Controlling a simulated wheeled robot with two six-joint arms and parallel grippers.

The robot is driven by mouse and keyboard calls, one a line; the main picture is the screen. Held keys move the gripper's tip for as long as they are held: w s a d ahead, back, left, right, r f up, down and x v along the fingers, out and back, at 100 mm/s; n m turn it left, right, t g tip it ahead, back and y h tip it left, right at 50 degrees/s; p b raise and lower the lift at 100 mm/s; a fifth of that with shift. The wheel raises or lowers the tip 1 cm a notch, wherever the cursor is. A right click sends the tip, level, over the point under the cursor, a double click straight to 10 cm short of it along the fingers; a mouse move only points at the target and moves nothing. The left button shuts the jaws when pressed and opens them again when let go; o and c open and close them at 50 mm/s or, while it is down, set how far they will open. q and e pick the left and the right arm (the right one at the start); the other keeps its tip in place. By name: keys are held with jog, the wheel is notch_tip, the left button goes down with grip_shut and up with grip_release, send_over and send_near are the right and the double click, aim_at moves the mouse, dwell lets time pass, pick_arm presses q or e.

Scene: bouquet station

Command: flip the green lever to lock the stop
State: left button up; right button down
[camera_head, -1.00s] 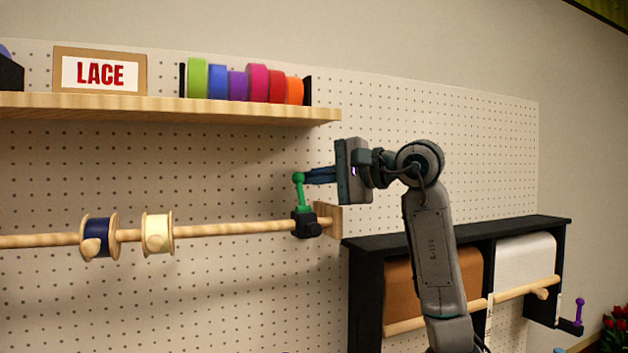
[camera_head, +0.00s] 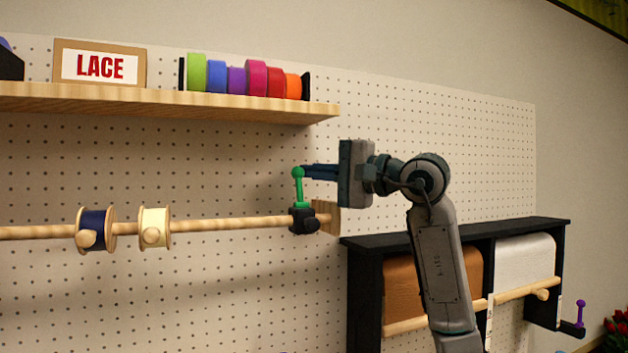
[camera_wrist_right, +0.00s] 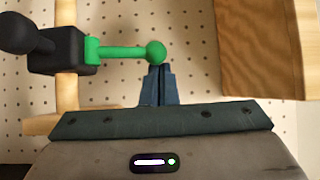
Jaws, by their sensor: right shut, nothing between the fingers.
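The green lever (camera_head: 298,187) stands upright on a black stop (camera_head: 304,221) near the right end of a wooden rod (camera_head: 235,224). My right gripper (camera_head: 306,171) is shut and empty, its fingertips at the lever's ball top from the right. In the right wrist view the lever (camera_wrist_right: 125,53) runs sideways from the black stop (camera_wrist_right: 55,50), and the shut fingertips (camera_wrist_right: 159,70) are right by its ball end. I cannot tell for certain whether they touch it. My left gripper is not in view.
Spools of dark blue (camera_head: 96,230) and cream (camera_head: 154,228) ribbon hang on the rod to the left. A shelf (camera_head: 170,103) with colored rolls is above. A black rack (camera_head: 362,290) with paper rolls stands below right, behind my right arm.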

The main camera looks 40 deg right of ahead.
jog(key=shift+s+a+f+n+t+y+b, duration=0.1)
jog(key=shift+s+a+n+t+y+b, duration=0.05)
jog(key=shift+s+n+t+y+b, duration=0.45)
jog(key=shift+s+a+f+n+t+y+b, duration=0.2)
jog(key=shift+s+n+t+y+b, duration=0.2)
jog(key=shift+s+n+b, duration=0.35)
jog(key=shift+s+a+f+n+t+y+b, duration=0.15)
jog(key=shift+s+n+t+y+b, duration=0.35)
jog(key=shift+s+b, duration=0.3)
jog(key=shift+r, duration=0.15)
jog(key=shift+h, duration=0.3)
